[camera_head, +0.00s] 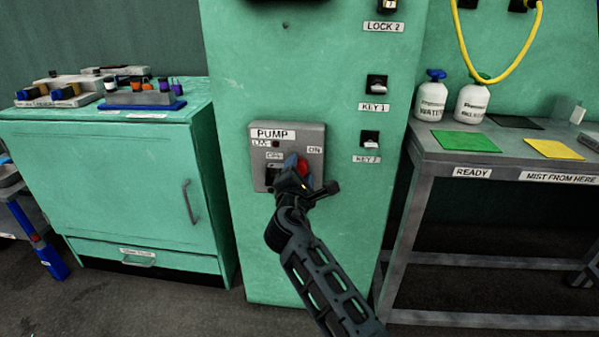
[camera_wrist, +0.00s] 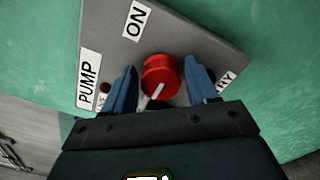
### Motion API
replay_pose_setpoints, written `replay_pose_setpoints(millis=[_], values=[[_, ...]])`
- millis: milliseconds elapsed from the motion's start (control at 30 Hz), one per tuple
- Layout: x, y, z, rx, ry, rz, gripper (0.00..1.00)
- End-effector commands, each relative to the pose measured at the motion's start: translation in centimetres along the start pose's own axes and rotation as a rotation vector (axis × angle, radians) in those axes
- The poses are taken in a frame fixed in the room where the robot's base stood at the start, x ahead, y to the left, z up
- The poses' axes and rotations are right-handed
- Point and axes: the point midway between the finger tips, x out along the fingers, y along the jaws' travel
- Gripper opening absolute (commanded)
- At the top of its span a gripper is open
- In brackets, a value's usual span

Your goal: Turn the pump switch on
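The pump switch box (camera_head: 262,180) is a grey panel on the green cabinet, with PUMP, OFF and ON labels. Its red round knob (camera_head: 303,167) is partly hidden by my gripper (camera_head: 299,174) in the head view. In the wrist view the red knob (camera_wrist: 161,72) lies between the blue fingers of my gripper (camera_wrist: 163,78). The fingers stand apart on either side of it, very close; I cannot tell whether they touch it. The knob's white pointer (camera_wrist: 153,97) points down-left, away from the ON label (camera_wrist: 137,20). The OFF label is hidden in the wrist view.
KEY 1 (camera_head: 376,87) and KEY 2 (camera_head: 370,140) switches sit on the cabinet to the right. A metal table (camera_head: 440,155) with green and yellow mats and two white bottles stands right. A green cupboard (camera_head: 120,185) with a tool rack stands left.

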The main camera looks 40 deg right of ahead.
Motion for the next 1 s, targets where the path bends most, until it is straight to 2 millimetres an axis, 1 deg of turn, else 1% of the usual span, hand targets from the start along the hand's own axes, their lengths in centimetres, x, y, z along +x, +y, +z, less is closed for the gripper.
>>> replay_pose_setpoints(millis=[33, 67, 500, 600, 867, 1000], values=[[-0.02, 0.0, -0.01, 0.0, 0.0, 0.0, 0.53], [-0.02, 0.0, -0.01, 0.0, 0.0, 0.0, 0.5], [-0.04, -0.03, -0.03, 0.0, 0.0, 0.0, 0.08], [-0.05, -0.03, -0.03, 0.0, 0.0, 0.0, 0.0], [-0.05, -0.1, -0.08, 0.011, 0.001, 0.0, 0.0], [-0.05, -0.21, -0.14, 0.049, 0.0, 0.0, 0.0]])
